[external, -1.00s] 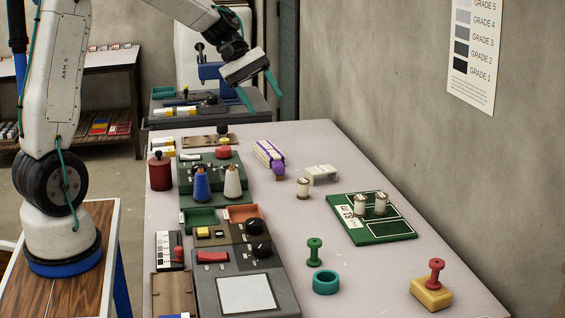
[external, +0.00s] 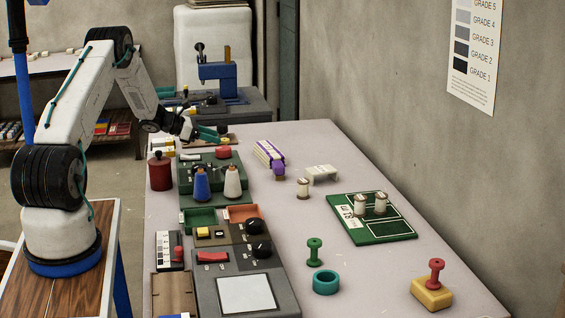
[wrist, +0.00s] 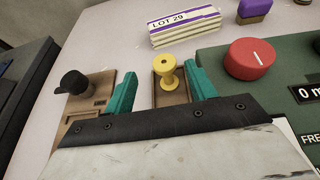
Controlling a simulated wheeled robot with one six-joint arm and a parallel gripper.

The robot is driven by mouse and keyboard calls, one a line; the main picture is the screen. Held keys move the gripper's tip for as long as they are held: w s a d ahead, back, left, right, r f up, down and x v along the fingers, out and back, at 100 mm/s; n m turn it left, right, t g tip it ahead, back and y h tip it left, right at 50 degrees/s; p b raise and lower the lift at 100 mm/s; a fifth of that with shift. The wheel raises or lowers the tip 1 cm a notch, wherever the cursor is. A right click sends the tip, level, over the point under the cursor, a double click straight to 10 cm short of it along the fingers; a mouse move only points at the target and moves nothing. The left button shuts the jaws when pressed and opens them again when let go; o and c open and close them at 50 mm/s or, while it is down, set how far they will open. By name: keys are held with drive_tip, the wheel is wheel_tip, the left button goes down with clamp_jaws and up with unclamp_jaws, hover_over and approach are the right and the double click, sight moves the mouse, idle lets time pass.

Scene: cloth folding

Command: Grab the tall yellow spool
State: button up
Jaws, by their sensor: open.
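The tall yellow spool (wrist: 168,74) stands upright on a small brown wooden board (wrist: 177,96) in the wrist view. My gripper (wrist: 160,85) is open, with one teal finger on each side of the spool. The spool is between the fingers in the picture, nearer the right one, and no finger is seen pressing on it. In the external view my gripper (external: 216,135) is low at the far left end of the table, and a small yellow top of the spool (external: 225,140) shows beside its fingers.
A black knob (wrist: 73,82) on a brown block stands left of the fingers. A green panel with a red knob (wrist: 249,58) is close on the right. A striped bundle labelled LOT 29 (wrist: 185,27) lies beyond the spool. Bare table lies between them.

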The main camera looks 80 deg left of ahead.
sight(223, 139)
drive_tip(key=x, duration=0.6)
drive_tip(key=shift+w+d+f, duration=0.15)
drive_tip(key=shift+w+d, duration=0.15)
drive_tip(key=c, duration=1.1)
drive_tip(key=shift+o, duration=0.2)
